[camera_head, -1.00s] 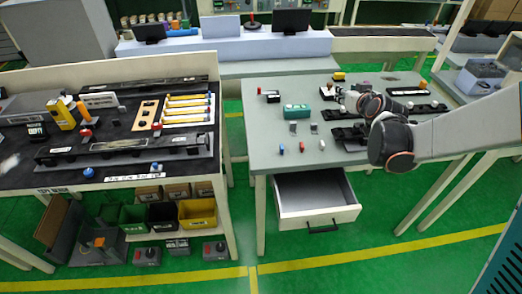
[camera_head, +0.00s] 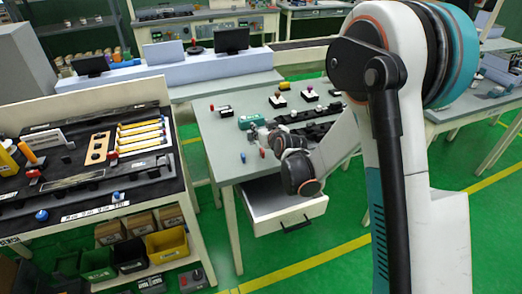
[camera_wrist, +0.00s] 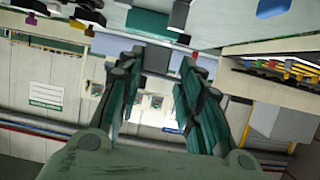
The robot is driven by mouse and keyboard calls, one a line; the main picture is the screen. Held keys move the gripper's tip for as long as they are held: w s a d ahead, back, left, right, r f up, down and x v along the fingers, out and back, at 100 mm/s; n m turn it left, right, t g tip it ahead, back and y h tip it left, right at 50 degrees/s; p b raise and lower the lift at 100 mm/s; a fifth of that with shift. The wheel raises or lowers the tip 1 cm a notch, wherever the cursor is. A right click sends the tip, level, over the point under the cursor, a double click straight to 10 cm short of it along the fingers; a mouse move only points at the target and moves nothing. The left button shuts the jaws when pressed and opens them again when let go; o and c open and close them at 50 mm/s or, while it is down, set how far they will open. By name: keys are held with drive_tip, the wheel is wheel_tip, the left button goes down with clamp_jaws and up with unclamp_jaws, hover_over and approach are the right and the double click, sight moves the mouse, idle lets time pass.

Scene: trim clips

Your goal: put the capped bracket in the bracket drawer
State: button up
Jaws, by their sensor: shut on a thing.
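My gripper (camera_wrist: 152,78) is shut on a dark grey piece (camera_wrist: 152,57) between its fingertips, seen in the wrist view. It appears to be the bracket, but I cannot make out a cap on it. In the head view my gripper (camera_head: 261,134) is small and partly hidden by my wrist, over the near part of the right-hand grey table (camera_head: 217,150). An open drawer (camera_head: 291,221) sticks out below the table's front edge, below my wrist in the picture. The part of the drawer interior that shows looks empty.
A green box (camera_head: 250,121) stands on the table behind my gripper. A small blue piece (camera_head: 243,157) and a red piece (camera_head: 262,153) lie near the front edge. Black fixtures (camera_head: 310,131) stand to the right. A cluttered workbench (camera_head: 78,195) is at left, across a green floor gap.

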drive_tip(key=shift+f+b, duration=1)
drive_tip(key=shift+f, duration=2.9)
drive_tip(key=shift+f, duration=0.15)
drive_tip(key=o, duration=0.9)
